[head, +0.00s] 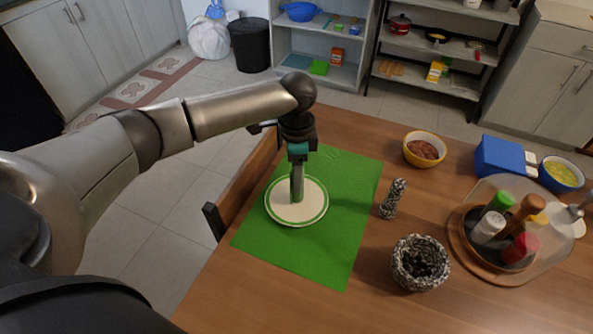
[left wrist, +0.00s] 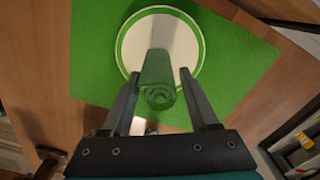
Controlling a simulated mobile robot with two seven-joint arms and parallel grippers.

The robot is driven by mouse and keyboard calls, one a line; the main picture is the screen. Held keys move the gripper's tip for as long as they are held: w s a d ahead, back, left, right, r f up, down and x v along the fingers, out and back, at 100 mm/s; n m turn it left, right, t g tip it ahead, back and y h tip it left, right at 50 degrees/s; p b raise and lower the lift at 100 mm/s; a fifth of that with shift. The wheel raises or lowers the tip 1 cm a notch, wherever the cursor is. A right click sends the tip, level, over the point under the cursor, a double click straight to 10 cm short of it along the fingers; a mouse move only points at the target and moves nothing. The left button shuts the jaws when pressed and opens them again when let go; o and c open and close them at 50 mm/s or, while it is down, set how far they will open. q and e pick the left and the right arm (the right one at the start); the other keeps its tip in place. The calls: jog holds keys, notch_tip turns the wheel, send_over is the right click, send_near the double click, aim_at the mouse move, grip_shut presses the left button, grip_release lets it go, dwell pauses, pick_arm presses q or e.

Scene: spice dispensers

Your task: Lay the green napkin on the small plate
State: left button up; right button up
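The small plate (head: 313,209) is white with a green band and lies on a green mat on the wooden table; it also shows in the left wrist view (left wrist: 127,50). A green upright roll, seemingly the napkin (head: 297,192), stands at the middle of the plate in the head view. The left wrist view shows the napkin's near round end (left wrist: 159,97). My left gripper (left wrist: 159,75) is above the plate, its two fingers on either side of the roll with narrow gaps visible. The roll's contact with the plate is unclear. My right gripper is not in view.
The green mat (head: 330,258) covers the table's left part. To its right stand a speckled shaker (head: 393,198), a speckled bowl (head: 420,284), a yellow bowl (head: 424,161), a blue box (head: 499,156) and spice dispensers on a round tray under a clear cover. A chair back (head: 243,195) borders the left edge.

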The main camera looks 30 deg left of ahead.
pick_arm(q)
jog(key=shift+o, duration=0.3)
jog(key=shift+r, duration=0.15)
notch_tip(320, 180, up, 11)
jog(key=p, duration=0.3)
jog(key=shift+r, duration=0.5)
